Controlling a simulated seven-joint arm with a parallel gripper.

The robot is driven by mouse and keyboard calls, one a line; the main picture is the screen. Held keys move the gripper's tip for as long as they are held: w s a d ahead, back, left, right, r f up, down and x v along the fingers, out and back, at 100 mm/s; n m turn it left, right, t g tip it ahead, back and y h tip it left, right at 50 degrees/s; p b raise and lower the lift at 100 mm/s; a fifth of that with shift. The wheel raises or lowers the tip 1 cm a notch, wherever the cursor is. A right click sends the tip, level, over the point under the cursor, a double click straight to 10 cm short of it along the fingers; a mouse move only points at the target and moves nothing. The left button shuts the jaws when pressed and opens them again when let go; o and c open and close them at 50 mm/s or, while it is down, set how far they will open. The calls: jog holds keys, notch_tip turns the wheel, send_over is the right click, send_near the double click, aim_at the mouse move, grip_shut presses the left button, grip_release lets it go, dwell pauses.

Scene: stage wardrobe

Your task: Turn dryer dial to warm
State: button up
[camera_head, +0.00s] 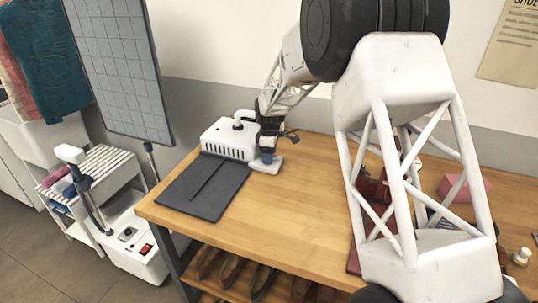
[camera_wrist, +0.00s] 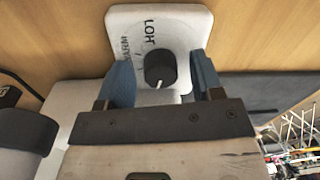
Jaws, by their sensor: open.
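The plate carries the labels HOT and WARM, seen turned in the wrist view. The pointer mark faces the bottom of that view, away from both labels. My gripper (camera_wrist: 162,74) is open, with one blue fingertip on each side of the knob and a visible gap at both sides. In the head view my gripper (camera_head: 267,156) is low over the control plate (camera_head: 273,166) and hides the dial. The white vented dryer box (camera_head: 226,142) stands beside it.
A dark flat mat (camera_head: 205,185) lies left of the plate on the wooden table (camera_head: 275,215). The middle of the table is clear. A red item (camera_head: 374,190) and a pink block (camera_head: 466,188) are to the right, partly behind my arm.

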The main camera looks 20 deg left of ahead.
jog(key=shift+c, duration=0.2)
jog(key=c, duration=0.9)
jog(key=shift+m, duration=0.4)
jog(key=m, duration=0.4)
jog(key=shift+s, duration=0.1)
jog(key=m, duration=0.4)
jog(key=shift+m+y, duration=0.3)
jog(key=shift+m, duration=0.1)
jog(key=m, duration=0.5)
jog(key=shift+s, duration=0.1)
jog(key=m, duration=0.5)
jog(key=shift+t, duration=0.3)
